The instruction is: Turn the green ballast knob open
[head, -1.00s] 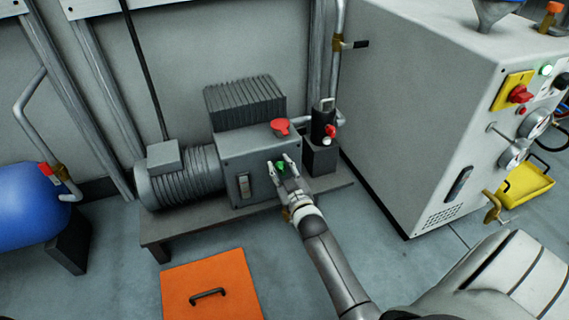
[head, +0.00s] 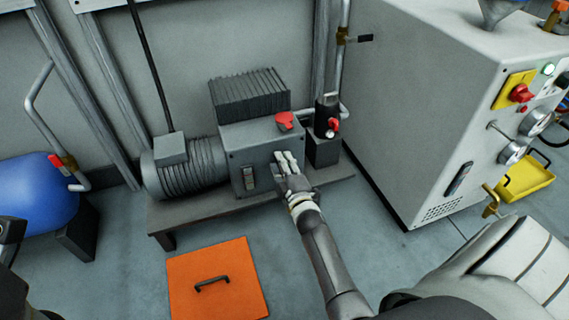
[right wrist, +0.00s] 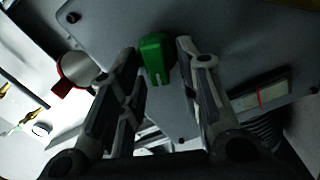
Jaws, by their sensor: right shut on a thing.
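The green ballast knob (right wrist: 154,58) sits on the front of a grey pump housing (head: 238,148). In the right wrist view it stands between the two fingers of my right gripper (right wrist: 160,54), which is shut on it. In the head view my right gripper (head: 287,161) is at the right part of the housing's front face and hides the knob. The knob's exact turn angle is hard to tell. My left gripper is not clearly seen; only dark parts of my body show at the left edge.
A red cap (head: 287,122) is on the housing, and a black valve with a red knob (head: 333,125) stands at its right. A large grey cabinet (head: 420,110) is to the right. An orange plate (head: 222,252) lies on the floor. A blue tank (head: 35,192) is at left.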

